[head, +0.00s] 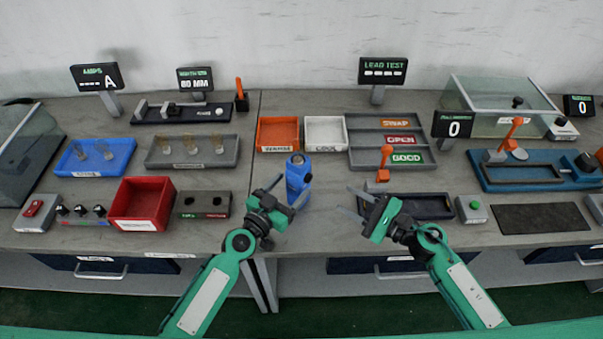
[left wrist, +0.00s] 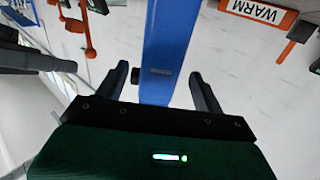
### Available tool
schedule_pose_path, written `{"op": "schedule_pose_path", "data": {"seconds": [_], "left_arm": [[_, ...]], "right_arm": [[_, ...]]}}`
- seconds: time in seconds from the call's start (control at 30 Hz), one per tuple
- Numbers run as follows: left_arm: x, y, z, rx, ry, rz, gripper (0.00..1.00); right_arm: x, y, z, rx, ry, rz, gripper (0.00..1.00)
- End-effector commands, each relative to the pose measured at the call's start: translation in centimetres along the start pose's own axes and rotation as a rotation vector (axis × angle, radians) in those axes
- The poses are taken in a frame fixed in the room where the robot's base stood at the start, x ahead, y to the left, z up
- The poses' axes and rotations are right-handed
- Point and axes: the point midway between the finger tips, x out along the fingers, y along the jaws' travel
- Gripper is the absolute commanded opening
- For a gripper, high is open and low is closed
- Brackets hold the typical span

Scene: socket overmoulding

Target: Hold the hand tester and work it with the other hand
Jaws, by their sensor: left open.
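The hand tester is an upright blue device (head: 296,172) standing at the front middle of the bench. My left gripper (head: 290,190) is open at the tester's front, its fingertips towards the tester's lower part. In the left wrist view the blue body (left wrist: 165,50) lies between the two spread fingers (left wrist: 160,85), with a gap visible on each side. My right gripper (head: 346,199) is open and empty, to the right of the tester and apart from it, in front of a dark tray.
Behind the tester stand an orange bin (head: 278,148) and a white bin (head: 325,148). A red bin (head: 142,212) is to the left. A grey sorting rack (head: 360,157) and a dark tray (head: 430,217) are to the right. Bare bench lies between the tester and the rack.

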Motion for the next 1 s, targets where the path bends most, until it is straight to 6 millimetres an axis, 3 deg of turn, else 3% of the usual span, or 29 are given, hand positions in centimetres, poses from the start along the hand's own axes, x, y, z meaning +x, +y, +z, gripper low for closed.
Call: {"op": "schedule_pose_path", "data": {"seconds": [0.1,0.33,0.77,1.0], "left_arm": [[2.3,0.0,-0.1,-0.002,0.003,-0.001,0.69],[5.2,0.0,0.0,-0.002,0.000,0.000,0.69],[6.1,0.0,0.0,0.000,-0.001,0.001,0.69],[6.1,0.0,0.0,0.000,-0.001,0.001,0.22]], "right_arm": [[0.0,0.0,0.0,0.000,0.000,0.000,0.36],[0.0,0.0,0.0,0.000,0.000,0.000,0.36],[0.0,0.0,0.0,0.000,0.000,0.000,0.36],[0.0,0.0,0.0,0.000,0.000,0.000,0.36]]}}
